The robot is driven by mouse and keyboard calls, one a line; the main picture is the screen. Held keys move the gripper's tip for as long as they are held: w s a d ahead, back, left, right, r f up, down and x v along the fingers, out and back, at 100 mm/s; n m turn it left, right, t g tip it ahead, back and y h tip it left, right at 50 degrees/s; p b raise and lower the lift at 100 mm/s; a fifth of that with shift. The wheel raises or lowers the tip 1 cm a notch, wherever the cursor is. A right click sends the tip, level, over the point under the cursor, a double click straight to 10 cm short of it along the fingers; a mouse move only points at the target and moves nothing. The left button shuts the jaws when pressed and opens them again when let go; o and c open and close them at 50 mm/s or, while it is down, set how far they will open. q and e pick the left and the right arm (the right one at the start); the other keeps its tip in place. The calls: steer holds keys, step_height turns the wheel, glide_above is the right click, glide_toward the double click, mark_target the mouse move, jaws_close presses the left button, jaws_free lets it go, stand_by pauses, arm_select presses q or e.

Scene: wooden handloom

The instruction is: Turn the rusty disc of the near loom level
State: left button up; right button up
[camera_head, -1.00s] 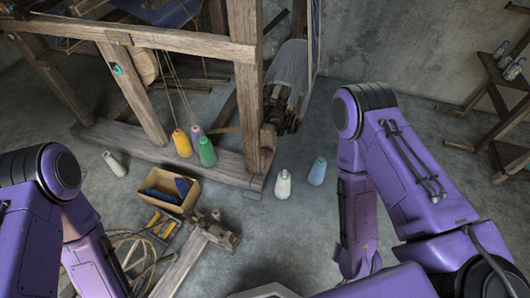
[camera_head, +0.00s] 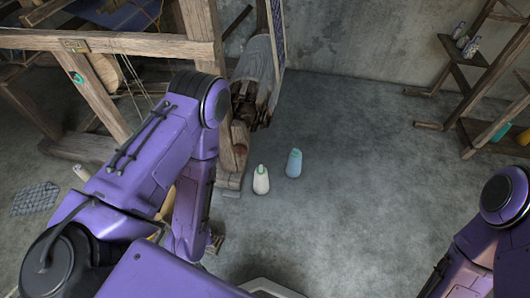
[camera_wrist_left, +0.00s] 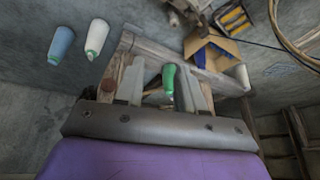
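The near wooden loom (camera_head: 130,45) stands at the left of the head view. A rusty brown round part (camera_head: 240,148), likely the disc, shows low beside its front post, next to the grey cloth roll. Its tilt is too small to tell. In the left wrist view a reddish-brown round end (camera_wrist_left: 107,90) lies just left of my left gripper (camera_wrist_left: 160,75), seemingly the same disc. That gripper's two grey fingers are apart, with no held object visible; a green cone shows between them in the picture. In the head view my left arm hides this gripper. My right gripper is out of view.
A white cone (camera_head: 261,180) and a blue cone (camera_head: 294,163) stand on the floor right of the loom. A wooden shelf (camera_head: 470,70) with bottles is at the right wall. The floor between is clear. An open box (camera_wrist_left: 215,48) shows in the wrist view.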

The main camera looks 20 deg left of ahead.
arm_select(q)
steer(key=w+a+f+t+b, duration=0.2)
steer(key=w+f+t+b, duration=0.1)
steer(key=w+f+b, duration=0.7)
steer(key=m+t+b, duration=0.4)
steer(key=t+b, duration=0.6)
steer(key=b, duration=1.1)
glide_toward(239, 153)
steer(key=shift+t+y, duration=0.3)
steer(key=shift+t, duration=0.2)
steer(key=b+x, duration=0.1)
steer(key=x, duration=0.1)
steer(key=b+x, duration=0.1)
steer(key=x, duration=0.2)
steer(key=f+b+x, duration=0.1)
steer(key=b+x, duration=0.1)
steer(key=shift+w+r, duration=0.1)
steer(key=shift+w, duration=0.1)
steer(key=shift+w+a+r, duration=0.1)
steer(key=shift+w+r, duration=0.05)
steer(key=shift+w, duration=0.25)
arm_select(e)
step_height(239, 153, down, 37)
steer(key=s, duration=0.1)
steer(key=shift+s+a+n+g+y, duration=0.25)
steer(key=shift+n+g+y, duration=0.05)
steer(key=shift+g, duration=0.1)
arm_select(q)
jaws_close()
